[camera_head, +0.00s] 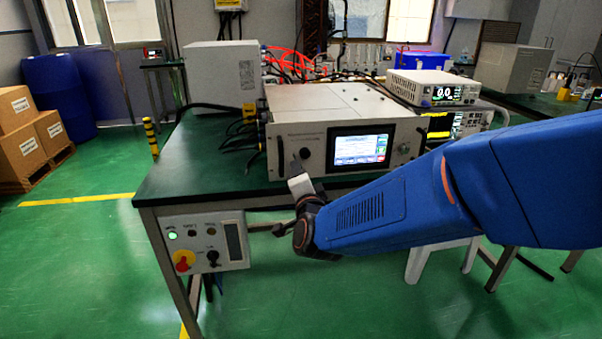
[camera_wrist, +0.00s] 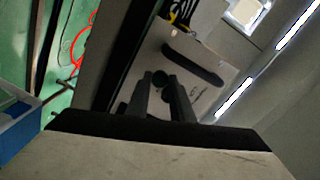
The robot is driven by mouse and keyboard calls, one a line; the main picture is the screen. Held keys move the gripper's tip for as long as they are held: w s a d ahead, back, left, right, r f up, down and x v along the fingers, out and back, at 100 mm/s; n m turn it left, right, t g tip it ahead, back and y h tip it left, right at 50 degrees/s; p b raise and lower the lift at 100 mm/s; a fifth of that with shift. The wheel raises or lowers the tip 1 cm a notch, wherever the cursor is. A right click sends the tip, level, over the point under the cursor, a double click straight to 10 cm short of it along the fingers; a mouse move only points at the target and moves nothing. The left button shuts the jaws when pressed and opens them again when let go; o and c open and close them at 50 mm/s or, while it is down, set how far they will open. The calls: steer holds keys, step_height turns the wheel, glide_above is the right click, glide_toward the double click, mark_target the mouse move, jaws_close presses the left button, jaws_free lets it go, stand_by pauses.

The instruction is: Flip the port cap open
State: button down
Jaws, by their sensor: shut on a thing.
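The microwave generator (camera_head: 312,102) is a light grey box on the green bench, with a lit screen and a front panel. A small dark round port (camera_head: 305,153) shows on the panel's left part. My gripper (camera_head: 296,164) is at the panel just beside and below this port. In the wrist view my gripper (camera_wrist: 162,84) has its two dark fingers at a small dark green round part, which I take for the port cap (camera_wrist: 160,79). The fingers are shut on it. The cap is small and partly hidden by the fingers, so its exact angle cannot be told.
A dark panel handle (camera_wrist: 193,64) lies close to the fingertips. The screen (camera_head: 360,149) is right of the port. A control box (camera_head: 203,241) hangs from the bench's front. Stacked instruments (camera_head: 433,88) stand to the right.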

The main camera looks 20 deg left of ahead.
steer(key=shift+s+a+f+m, duration=0.1)
steer(key=shift+s+a+m, duration=0.05)
steer(key=shift+m, duration=0.65)
steer(key=c, duration=1.5)
jaws_free()
steer(key=shift+c, duration=0.2)
steer(key=v, duration=1.7)
steer(key=shift+s, duration=0.15)
